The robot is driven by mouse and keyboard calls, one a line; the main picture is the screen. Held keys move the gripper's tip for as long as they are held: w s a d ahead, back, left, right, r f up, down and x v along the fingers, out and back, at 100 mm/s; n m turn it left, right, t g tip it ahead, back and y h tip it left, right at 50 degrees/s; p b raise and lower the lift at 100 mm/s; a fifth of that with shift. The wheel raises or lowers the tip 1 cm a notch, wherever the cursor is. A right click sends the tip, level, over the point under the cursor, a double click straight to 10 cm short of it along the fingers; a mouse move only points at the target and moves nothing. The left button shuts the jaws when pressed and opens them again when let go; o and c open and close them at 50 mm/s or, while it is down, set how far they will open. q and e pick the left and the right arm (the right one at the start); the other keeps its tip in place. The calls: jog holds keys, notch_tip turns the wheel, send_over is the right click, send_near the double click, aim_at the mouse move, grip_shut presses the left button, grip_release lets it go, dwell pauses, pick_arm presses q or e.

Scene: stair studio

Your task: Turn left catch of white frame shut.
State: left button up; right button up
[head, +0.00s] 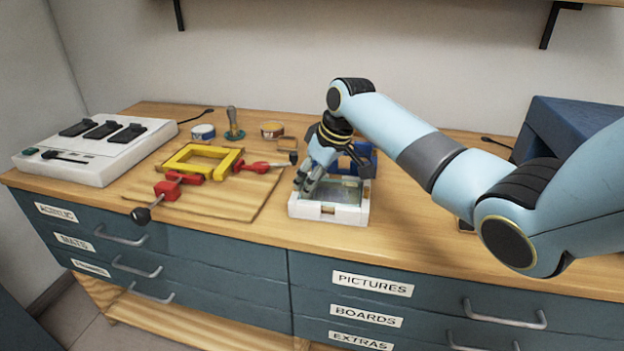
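The white frame (330,212) lies flat on the wooden worktop near the front edge, right of centre, with a greenish-grey panel inside it. My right gripper (306,188) comes down from above over the frame's left side, its fingertips at or just above the left rim. The fingers look close together, but their gap is not clear. The left catch cannot be made out; the fingers cover that part of the frame. A small tan piece shows on the frame's front side. My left gripper is not in view.
A blue frame (362,158) stands just behind the white one. To the left, a yellow frame (190,172) lies on a wooden board (225,203) with red clamps (168,190). A white switch box (85,160) is far left, a dark blue box (560,130) far right.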

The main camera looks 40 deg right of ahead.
jog(key=v, duration=1.2)
jog(key=shift+s+f, duration=0.1)
